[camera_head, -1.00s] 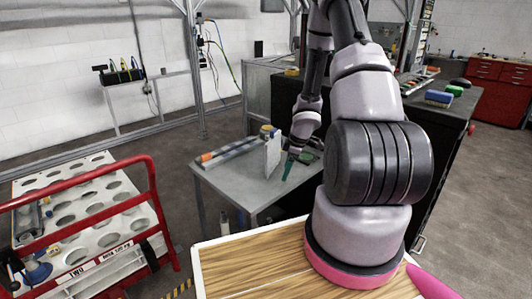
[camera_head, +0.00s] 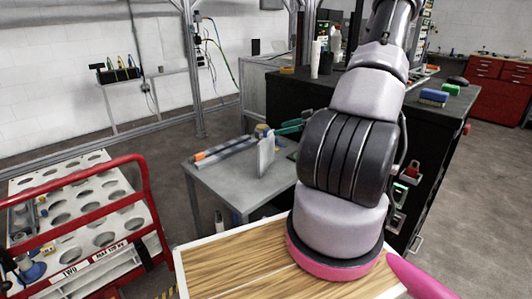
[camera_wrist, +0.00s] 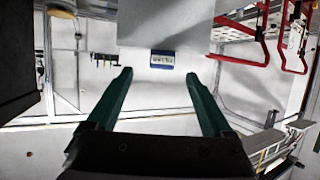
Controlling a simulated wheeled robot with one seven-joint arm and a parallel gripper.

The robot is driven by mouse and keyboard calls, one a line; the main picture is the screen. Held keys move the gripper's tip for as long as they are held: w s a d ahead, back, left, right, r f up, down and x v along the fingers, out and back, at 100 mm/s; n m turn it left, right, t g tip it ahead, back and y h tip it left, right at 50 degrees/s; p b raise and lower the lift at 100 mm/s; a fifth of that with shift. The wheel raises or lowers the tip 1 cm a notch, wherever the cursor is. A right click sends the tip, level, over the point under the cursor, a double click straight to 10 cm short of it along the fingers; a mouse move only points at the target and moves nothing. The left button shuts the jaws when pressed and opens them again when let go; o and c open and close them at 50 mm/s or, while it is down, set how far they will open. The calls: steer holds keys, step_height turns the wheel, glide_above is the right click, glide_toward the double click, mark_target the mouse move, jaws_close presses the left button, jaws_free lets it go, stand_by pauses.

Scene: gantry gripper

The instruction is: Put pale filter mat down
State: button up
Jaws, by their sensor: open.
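The pale filter mat (camera_head: 264,158) appears as a thin, light grey panel standing upright on the small grey table (camera_head: 228,185) in the head view. In the wrist view a pale panel (camera_wrist: 165,24), which looks like the mat, fills the top centre beyond the fingertips. My gripper (camera_wrist: 158,76) has two green fingers, spread wide with nothing between them. In the head view the green fingers (camera_head: 291,128) are just right of the mat's upper part, seemingly apart from it. My arm hides part of the table's right side.
Grey rails (camera_head: 222,148) lie on the table left of the mat. A dark workbench (camera_head: 440,140) with a blue block (camera_head: 433,97) and green block (camera_head: 451,89) stands behind my arm. A red-framed cart (camera_head: 70,215) with a holed white top is at left.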

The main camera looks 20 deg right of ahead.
mark_target(269, 131)
steer(key=x, duration=0.7)
steer(key=shift+s+a+r, duration=0.1)
steer(key=shift+a, duration=0.05)
jaws_close()
